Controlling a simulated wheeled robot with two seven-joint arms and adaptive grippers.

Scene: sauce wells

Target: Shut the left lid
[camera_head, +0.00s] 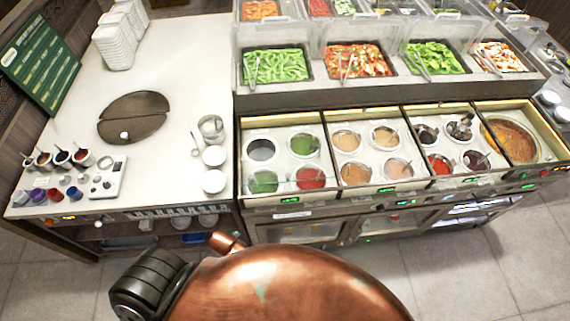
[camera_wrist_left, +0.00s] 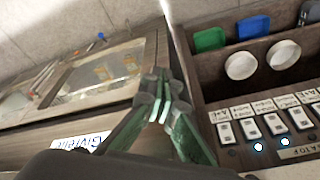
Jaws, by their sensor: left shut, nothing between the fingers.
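The leftmost sauce well section (camera_head: 272,150) in the head view holds several round wells, and their contents show from above. A faint clear strip crosses its front; I cannot tell whether this is the left lid. A clear panel (camera_head: 276,37) stands raised behind the green pepper tray (camera_head: 275,66). My left gripper (camera_wrist_left: 163,85) shows in the left wrist view with its greenish fingers together and empty. It is in front of the counter's lower front, between a glass-windowed cabinet (camera_wrist_left: 115,68) and an open shelf. Neither gripper shows in the head view.
A left counter (camera_head: 180,110) carries a dark round plate (camera_head: 133,117), white bowls (camera_head: 214,181), cups and a green menu board (camera_head: 40,62). In the left wrist view, the shelf holds a green tray (camera_wrist_left: 209,40) and a blue tray (camera_wrist_left: 253,27). The floor in front is clear.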

